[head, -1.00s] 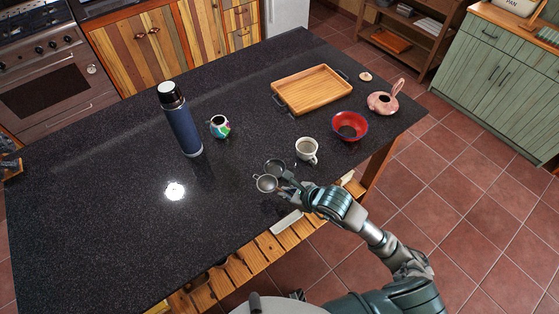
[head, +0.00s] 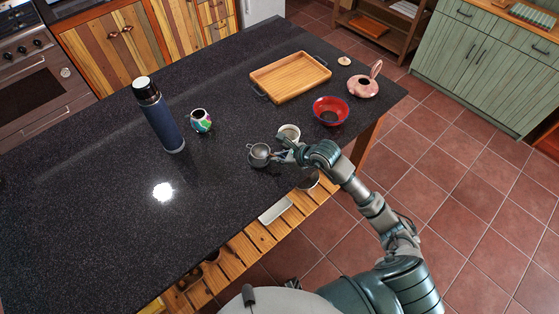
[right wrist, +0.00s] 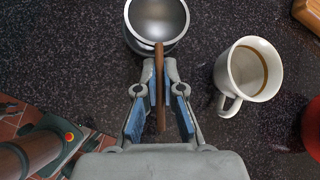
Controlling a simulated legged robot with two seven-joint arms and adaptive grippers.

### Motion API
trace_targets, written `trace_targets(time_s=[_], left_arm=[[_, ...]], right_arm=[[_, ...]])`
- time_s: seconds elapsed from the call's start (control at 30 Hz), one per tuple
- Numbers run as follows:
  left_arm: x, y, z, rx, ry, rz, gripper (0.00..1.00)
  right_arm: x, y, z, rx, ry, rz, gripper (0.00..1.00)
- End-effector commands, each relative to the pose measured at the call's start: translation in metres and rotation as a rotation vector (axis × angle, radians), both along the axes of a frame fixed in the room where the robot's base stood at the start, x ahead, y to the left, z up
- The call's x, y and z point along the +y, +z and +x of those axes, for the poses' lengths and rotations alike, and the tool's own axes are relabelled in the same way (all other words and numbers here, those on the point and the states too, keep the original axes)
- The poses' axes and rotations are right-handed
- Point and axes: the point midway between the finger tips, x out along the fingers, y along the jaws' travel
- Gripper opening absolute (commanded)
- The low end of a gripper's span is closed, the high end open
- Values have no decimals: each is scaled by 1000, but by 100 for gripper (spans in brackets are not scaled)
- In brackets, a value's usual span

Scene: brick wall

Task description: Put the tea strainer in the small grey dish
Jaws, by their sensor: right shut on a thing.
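My right gripper (head: 280,152) is shut on the brown handle (right wrist: 160,85) of the tea strainer. The strainer's round metal bowl (head: 259,151) is held just left of the fingertips in the head view, and at the top of the right wrist view (right wrist: 157,18). The small grey dish (head: 260,163) is mostly hidden under the strainer bowl, with only a bit of its rim showing. I cannot tell whether the strainer touches the dish or hovers over it. My left gripper is not in view.
A white mug (right wrist: 248,72) stands close to the right of the gripper, partly hidden behind it in the head view (head: 290,131).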

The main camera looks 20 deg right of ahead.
Motion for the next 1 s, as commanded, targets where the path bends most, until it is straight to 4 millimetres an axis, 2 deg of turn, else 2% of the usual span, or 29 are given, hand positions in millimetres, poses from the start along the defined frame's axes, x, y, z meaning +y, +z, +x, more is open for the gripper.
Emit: trace_targets(time_s=[0.17, 0.4, 0.67, 0.7, 0.8, 1.0], left_arm=[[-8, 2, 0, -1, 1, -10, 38], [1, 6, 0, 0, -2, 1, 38], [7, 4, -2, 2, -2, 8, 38], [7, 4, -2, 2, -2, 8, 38], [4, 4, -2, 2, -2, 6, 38], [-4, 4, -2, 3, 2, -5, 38]], right_arm=[[0, -5, 6, 2, 1, -2, 0], [-2, -36, 5, 2, 1, 1, 0], [-6, -39, 6, 1, 1, 2, 0], [-5, -39, 6, 1, 1, 1, 11], [-4, -38, 6, 0, 1, 0, 32], [-2, -37, 6, 0, 2, -1, 32]])
